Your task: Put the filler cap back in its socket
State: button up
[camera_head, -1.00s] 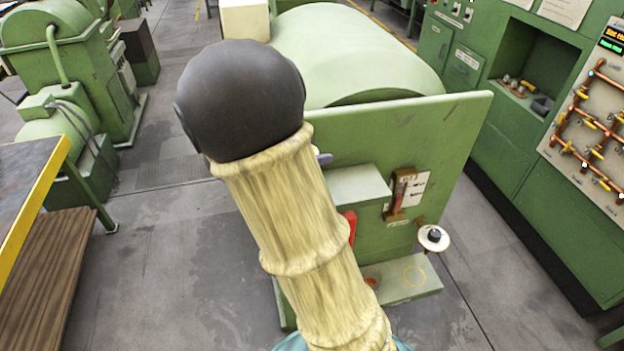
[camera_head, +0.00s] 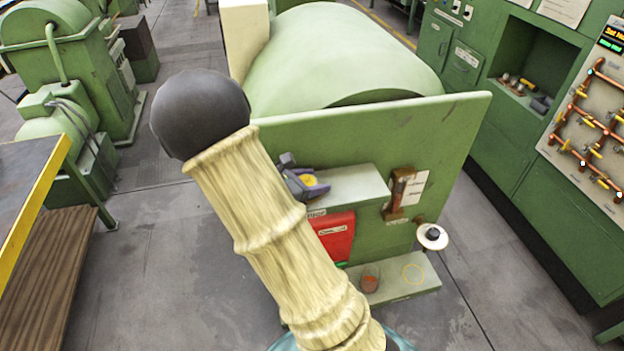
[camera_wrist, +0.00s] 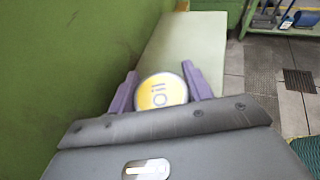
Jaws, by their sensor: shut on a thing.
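The filler cap is a round yellow disc with a pale rim and "oil" lettering, seen in the wrist view (camera_wrist: 162,93) and in the head view (camera_head: 309,180). My gripper (camera_wrist: 160,75) has its purple fingers shut on either side of the cap. In the head view my gripper (camera_head: 299,178) is at the left end of a pale green ledge (camera_head: 355,186) on the machine's front. I cannot tell whether the cap touches the ledge. No socket is clearly visible; it may be hidden under the cap and gripper.
A green upright panel (camera_head: 440,140) stands behind the ledge. Below are a red panel (camera_head: 334,237), a glass (camera_head: 370,278) and a lower shelf (camera_head: 400,290) with a yellow ring. A white disc with a dark knob (camera_head: 432,236) juts out right.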

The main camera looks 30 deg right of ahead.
jog(key=shift+f, duration=0.15)
jog(key=o, duration=0.9)
jog(key=shift+c, duration=0.2)
jog(key=shift+r, duration=0.2)
jog(key=shift+a, duration=0.4)
jog(key=b+v, duration=0.2)
jog(key=v, duration=0.9)
jog(key=shift+s+r+b, duration=0.15)
jog(key=shift+s+b, duration=0.05)
jog(key=shift+b, duration=0.1)
jog(key=shift+w, duration=0.1)
